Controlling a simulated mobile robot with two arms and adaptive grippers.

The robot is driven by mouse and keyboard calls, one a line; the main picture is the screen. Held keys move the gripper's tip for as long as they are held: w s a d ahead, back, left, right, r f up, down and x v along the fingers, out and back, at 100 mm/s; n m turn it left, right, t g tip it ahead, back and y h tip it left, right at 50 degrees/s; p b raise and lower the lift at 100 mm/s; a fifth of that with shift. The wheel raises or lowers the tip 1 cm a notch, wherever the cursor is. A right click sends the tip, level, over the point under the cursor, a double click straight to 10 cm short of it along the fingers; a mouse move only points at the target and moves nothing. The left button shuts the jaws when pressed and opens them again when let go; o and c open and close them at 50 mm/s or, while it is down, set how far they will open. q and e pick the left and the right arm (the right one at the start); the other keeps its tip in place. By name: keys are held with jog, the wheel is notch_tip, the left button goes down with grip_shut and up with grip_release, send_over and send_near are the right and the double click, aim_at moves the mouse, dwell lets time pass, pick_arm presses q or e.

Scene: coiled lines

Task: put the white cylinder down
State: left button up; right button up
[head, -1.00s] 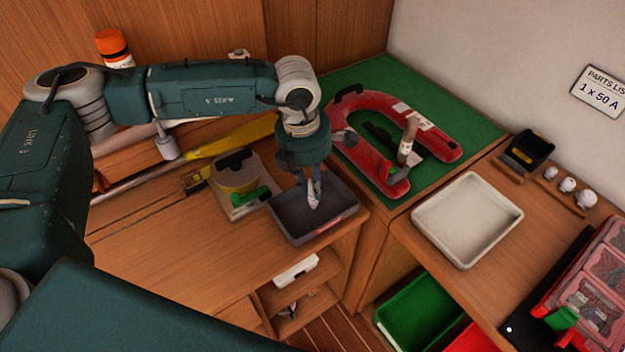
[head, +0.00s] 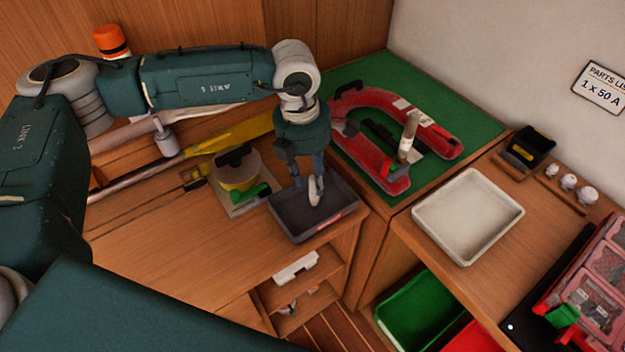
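My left gripper (head: 307,186) points down over the dark grey tray (head: 287,229) at the corner of the wooden bench. Its fingers look apart, with a gap between them. A small whitish shape (head: 315,191) shows at the right finger, inside the tray's outline. It may be the white cylinder, but it is too small to tell it from a fingertip, or whether it touches the tray floor. My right gripper is not in view.
A board with a yellow round part and green handle (head: 240,180) lies left of the tray. A red horseshoe-shaped object (head: 374,99) lies on the green mat (head: 462,107). An empty pale tray (head: 455,250) and small white knobs (head: 569,181) are at the right.

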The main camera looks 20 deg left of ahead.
pick_arm(q)
notch_tip(320, 180, up, 10)
jog(key=s+b, duration=0.1)
jog(key=b, duration=0.1)
jog(key=shift+a+b, duration=0.4)
